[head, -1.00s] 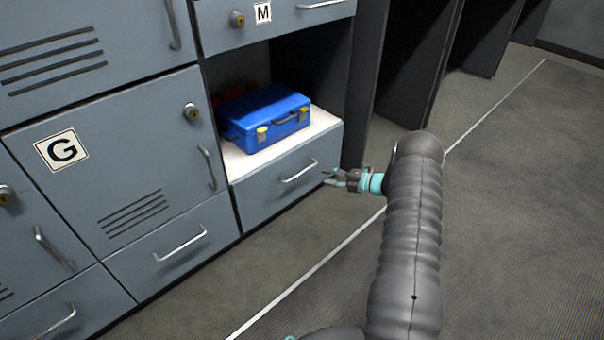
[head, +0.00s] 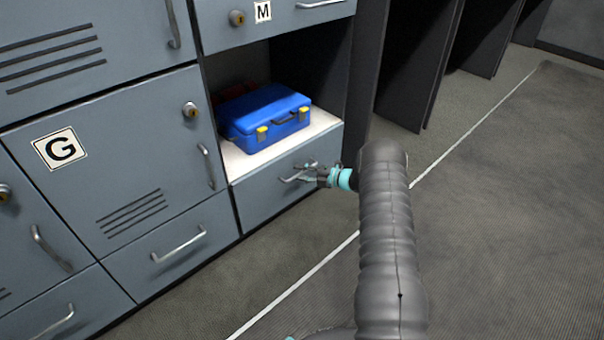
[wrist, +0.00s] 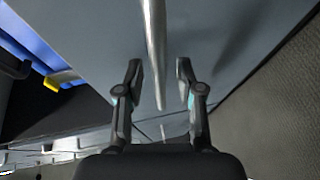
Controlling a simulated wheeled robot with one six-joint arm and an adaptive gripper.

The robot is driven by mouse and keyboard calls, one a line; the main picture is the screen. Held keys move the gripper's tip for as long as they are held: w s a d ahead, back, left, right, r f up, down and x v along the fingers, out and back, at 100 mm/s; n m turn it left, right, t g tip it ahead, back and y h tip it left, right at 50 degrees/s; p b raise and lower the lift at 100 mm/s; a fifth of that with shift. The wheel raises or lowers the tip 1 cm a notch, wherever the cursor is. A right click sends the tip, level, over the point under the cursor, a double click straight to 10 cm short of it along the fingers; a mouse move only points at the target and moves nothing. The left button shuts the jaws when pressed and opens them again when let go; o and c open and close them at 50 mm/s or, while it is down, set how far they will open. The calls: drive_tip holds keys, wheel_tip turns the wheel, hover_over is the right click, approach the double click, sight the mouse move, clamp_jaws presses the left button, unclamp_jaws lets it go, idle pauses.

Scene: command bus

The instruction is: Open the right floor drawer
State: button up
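The right floor drawer (head: 262,197) is a grey-blue front below the open shelf, and it looks closed. Its silver bar handle (head: 291,178) runs across the front; in the wrist view the handle (wrist: 155,50) comes down between my fingers. My gripper (head: 308,173) is at the right part of the handle. In the wrist view my gripper (wrist: 160,82) is open, with one finger on each side of the bar and a visible gap to each. The exact depth of the fingers around the bar is hard to tell.
A blue case (head: 267,117) with yellow latches sits on the white shelf (head: 240,165) above the drawer. Another floor drawer (head: 172,250) with a handle is to the left, under locker G (head: 110,150). The dark floor (head: 480,230) to the right is clear.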

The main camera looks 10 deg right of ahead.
clamp_jaws()
drive_tip(key=shift+s+d, duration=0.1)
drive_tip(key=shift+s, duration=0.05)
